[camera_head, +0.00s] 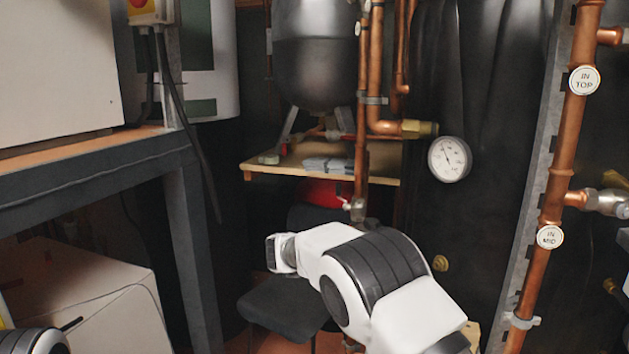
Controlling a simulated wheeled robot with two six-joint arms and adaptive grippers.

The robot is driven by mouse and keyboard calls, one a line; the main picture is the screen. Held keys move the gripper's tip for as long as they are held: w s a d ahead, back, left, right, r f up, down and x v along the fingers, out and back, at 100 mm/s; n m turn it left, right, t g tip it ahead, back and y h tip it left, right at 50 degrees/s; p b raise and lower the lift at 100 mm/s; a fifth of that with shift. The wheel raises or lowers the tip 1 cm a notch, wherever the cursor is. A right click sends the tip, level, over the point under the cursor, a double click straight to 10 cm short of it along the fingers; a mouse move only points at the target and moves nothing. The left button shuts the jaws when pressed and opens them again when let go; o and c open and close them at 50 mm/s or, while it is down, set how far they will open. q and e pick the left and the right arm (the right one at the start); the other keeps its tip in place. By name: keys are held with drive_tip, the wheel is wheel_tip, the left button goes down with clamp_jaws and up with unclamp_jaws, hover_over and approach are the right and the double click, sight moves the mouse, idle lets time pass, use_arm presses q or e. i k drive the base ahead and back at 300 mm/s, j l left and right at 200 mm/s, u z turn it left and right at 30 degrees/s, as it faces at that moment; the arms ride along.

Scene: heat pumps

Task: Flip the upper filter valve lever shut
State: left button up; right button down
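I cannot pick out the upper filter valve lever with certainty. A small valve fitting (357,209) sits on the copper pipe below the wooden shelf, partly behind my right arm. Another metal fitting (600,201) branches off the copper pipe at the right edge and is cut off by the frame. My white and black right arm reaches in from the lower right towards the middle, but no gripper fingers show. Part of my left arm shows at the bottom left corner, also with no clear fingers.
A copper pipe (562,160) with "IN TOP" and "IN MID" tags runs down the right. A round gauge (450,159) is left of it. A dark tank (315,55) stands over a wooden shelf (380,181). A grey metal frame (185,235) stands at left.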

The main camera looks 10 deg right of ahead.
sight(338, 185)
drive_tip(key=i+j, duration=0.15)
drive_tip(key=i, duration=0.3)
drive_tip(key=i+j, duration=0.2)
drive_tip(key=i, duration=0.2)
drive_tip(key=i+j, duration=0.15)
drive_tip(key=i, duration=0.3)
